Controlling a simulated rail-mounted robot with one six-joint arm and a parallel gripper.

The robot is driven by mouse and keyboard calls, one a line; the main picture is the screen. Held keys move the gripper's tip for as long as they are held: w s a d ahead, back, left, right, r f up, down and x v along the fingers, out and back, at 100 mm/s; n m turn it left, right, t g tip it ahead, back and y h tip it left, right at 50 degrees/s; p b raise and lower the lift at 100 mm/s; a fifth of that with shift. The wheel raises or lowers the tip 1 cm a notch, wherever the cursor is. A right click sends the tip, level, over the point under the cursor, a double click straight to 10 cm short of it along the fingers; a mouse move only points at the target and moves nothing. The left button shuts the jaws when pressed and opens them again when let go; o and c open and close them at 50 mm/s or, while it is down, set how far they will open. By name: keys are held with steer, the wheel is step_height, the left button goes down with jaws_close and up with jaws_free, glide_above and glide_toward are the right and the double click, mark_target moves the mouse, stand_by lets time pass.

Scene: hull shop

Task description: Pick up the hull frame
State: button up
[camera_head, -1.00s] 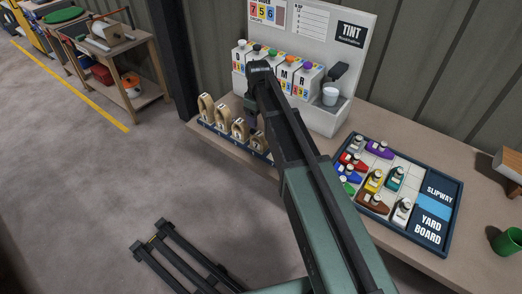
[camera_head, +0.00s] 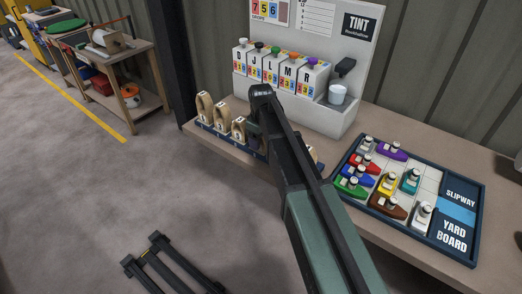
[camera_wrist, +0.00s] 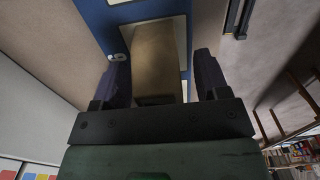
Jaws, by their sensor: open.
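Tan hull frames stand in a row in a dark blue rack along the bench's front edge; one shows at the left (camera_head: 204,108), others beside it (camera_head: 222,115) and (camera_head: 239,129). Another piece shows right of my arm (camera_head: 314,155). My gripper (camera_wrist: 162,75) is open in the wrist view, with one dark finger on each side of a tan hull frame (camera_wrist: 156,48). The frame lies between the fingers, with gaps showing on both sides. In the head view my arm hides most of the gripper and this frame.
A tint station with several dispensers (camera_head: 282,72) and a white cup (camera_head: 337,93) stands behind the rack. A yard board (camera_head: 464,222) with several small coloured boats lies to the right. A wooden trolley (camera_head: 128,62) stands at the far left.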

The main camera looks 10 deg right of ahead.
steer(key=shift+r, duration=0.15)
steer(key=c, duration=1)
steer(key=shift+c, duration=0.2)
step_height(320, 180, up, 20)
steer(key=p, duration=2)
